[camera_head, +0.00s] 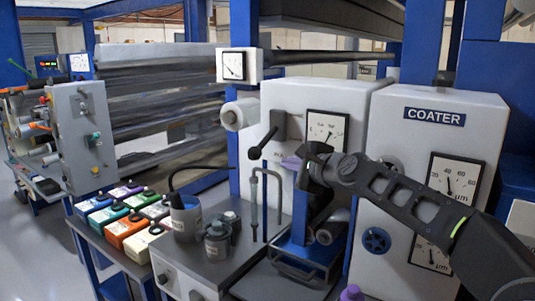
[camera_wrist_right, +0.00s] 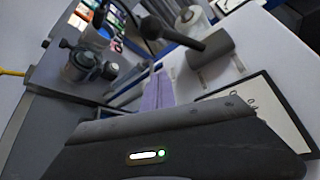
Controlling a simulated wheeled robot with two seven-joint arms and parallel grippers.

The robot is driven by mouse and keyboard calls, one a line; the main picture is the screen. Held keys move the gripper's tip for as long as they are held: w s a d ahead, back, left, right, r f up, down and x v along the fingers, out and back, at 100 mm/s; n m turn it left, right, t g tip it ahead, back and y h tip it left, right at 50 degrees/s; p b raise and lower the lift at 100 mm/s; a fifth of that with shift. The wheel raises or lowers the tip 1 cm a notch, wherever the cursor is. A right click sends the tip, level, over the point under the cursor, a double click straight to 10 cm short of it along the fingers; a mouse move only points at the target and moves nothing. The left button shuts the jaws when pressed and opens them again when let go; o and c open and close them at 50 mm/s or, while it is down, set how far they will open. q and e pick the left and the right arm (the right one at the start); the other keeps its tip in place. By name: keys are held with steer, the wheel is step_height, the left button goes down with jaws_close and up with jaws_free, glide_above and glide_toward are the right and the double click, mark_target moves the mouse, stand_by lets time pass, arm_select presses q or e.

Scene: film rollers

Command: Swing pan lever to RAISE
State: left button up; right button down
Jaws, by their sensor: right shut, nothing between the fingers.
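The pan lever (camera_head: 265,142) is a dark rod with a black ball end, mounted on a dark block on the white cabinet face. In the head view it slants down and left from the block. In the right wrist view the lever (camera_wrist_right: 175,38) shows beyond my fingers, its ball toward upper left. My right gripper (camera_head: 291,162) comes in from the right, its purple fingers shut and empty. In the right wrist view the right gripper (camera_wrist_right: 157,92) is apart from the lever. Part of the lettering below the block is hidden. My left gripper is out of view.
A dial gauge (camera_head: 328,128) sits right of the lever. The COATER cabinet (camera_head: 434,115) stands at right behind my forearm. Thin upright pipes (camera_head: 266,205) rise below the lever. Dark pots (camera_head: 186,217) and coloured containers (camera_head: 128,228) stand on the bench at left.

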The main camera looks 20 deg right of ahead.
mark_target(262, 144)
steer(key=w+a+p, duration=0.4)
steer(key=shift+w+a+r, duration=0.15)
steer(key=shift+w+a, duration=0.1)
steer(key=shift+w, duration=0.05)
steer(key=shift+r+p, duration=0.15)
steer(key=shift+p, duration=0.2)
